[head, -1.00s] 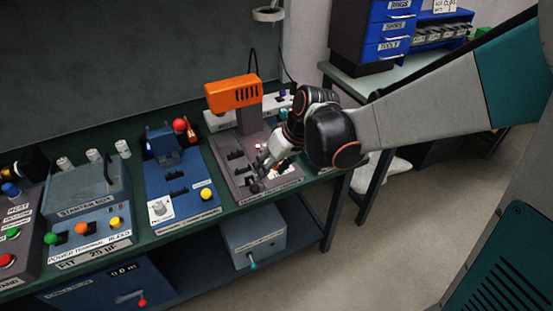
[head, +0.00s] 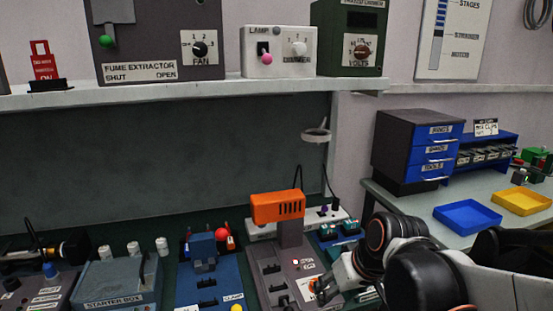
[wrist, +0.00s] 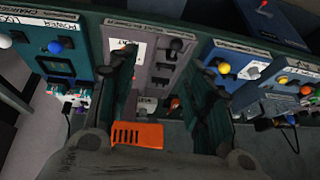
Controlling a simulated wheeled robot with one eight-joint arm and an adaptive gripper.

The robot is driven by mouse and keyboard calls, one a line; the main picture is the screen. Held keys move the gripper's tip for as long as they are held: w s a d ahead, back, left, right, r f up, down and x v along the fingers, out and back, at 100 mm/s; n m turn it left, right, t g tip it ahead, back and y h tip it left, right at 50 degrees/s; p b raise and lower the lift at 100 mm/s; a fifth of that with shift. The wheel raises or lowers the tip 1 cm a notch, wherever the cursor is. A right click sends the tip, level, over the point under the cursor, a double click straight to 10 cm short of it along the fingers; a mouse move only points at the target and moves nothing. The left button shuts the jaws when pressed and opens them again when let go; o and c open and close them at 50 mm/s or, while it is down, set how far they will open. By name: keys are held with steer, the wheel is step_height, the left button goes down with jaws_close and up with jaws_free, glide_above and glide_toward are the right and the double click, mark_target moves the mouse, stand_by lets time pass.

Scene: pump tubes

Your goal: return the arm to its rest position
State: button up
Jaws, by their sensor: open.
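My gripper (head: 322,288) is at the lower right of the head view, at the front right of a grey device with an orange head (head: 277,207). Its fingers are partly hidden by the wrist and the frame's lower edge. In the wrist view my gripper (wrist: 160,62) has two dark fingers standing well apart with nothing held between them. The grey device's panel (wrist: 160,72) shows between and beyond the fingers, and its orange head (wrist: 137,135) is near the palm. I cannot tell whether a finger touches the device.
A blue clamp unit (head: 203,262) and a starter box (head: 118,285) stand left on the bench. A shelf (head: 200,92) with control boxes runs above. A side table at right holds a blue drawer unit (head: 432,155), a blue tray (head: 467,217) and a yellow tray (head: 521,201).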

steer(key=s+d+r+m+t+h, duration=0.2)
steer(key=s+d, duration=0.5)
steer(key=s, duration=0.4)
steer(key=shift+r+m+t+h, duration=0.3)
steer(key=shift+r+m, duration=0.2)
steer(key=shift+r, duration=0.55)
